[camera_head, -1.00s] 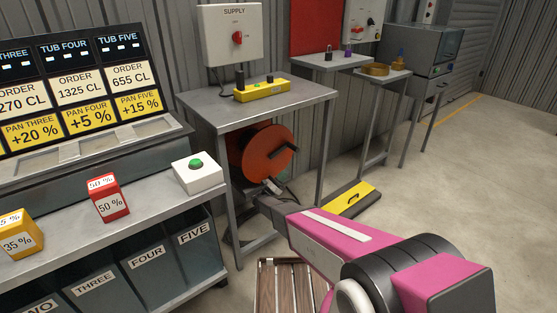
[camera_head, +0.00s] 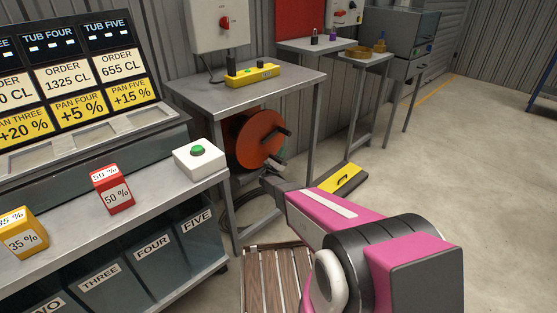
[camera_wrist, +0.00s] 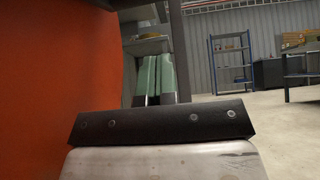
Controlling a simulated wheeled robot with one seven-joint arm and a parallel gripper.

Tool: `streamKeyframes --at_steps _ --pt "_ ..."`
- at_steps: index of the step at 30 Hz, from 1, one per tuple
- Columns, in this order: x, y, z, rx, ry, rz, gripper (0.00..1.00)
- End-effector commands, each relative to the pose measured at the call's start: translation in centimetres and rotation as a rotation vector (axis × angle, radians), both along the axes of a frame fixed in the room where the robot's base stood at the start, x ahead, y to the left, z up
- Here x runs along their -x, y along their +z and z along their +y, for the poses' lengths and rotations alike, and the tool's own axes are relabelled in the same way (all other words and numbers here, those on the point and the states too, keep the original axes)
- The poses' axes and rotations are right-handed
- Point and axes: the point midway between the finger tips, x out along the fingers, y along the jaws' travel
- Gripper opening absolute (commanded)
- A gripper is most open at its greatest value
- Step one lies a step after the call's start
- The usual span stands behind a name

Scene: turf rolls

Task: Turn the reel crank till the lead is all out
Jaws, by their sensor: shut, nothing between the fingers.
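The orange reel (camera_head: 252,139) stands under the grey supply table. Its dark crank handle (camera_head: 277,134) sticks out from the reel's face toward the right. My gripper (camera_head: 275,168) is shut and empty, just below the crank handle and close to the reel's lower edge; I cannot tell whether it touches the crank. In the wrist view the reel's orange face (camera_wrist: 55,75) fills the left side, and the crank handle cannot be made out. Dark loops of lead (camera_head: 238,208) lie on the floor below the reel; how much is still wound on is hidden.
The supply table (camera_head: 250,92) with a yellow socket strip (camera_head: 251,75) stands over the reel, its legs close to my arm. The floor to the right is clear.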

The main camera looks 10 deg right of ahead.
Motion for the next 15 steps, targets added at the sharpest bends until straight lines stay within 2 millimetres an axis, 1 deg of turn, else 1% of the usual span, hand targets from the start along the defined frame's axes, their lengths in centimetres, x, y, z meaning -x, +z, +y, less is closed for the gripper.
streamKeyframes --at_steps 1,5,6,9,15 --pt "-0.3 0.9 -0.6 0.000 -0.001 -0.002 0.00" --pt "-1.2 2.7 -1.7 0.000 -0.001 -0.001 0.00" --pt "-0.9 3.4 -1.5 0.000 0.000 -0.002 0.00" --pt "-0.8 4.7 -1.4 0.000 -0.001 -0.001 0.00" --pt "-0.8 6.0 -1.2 0.000 0.000 0.000 0.00"
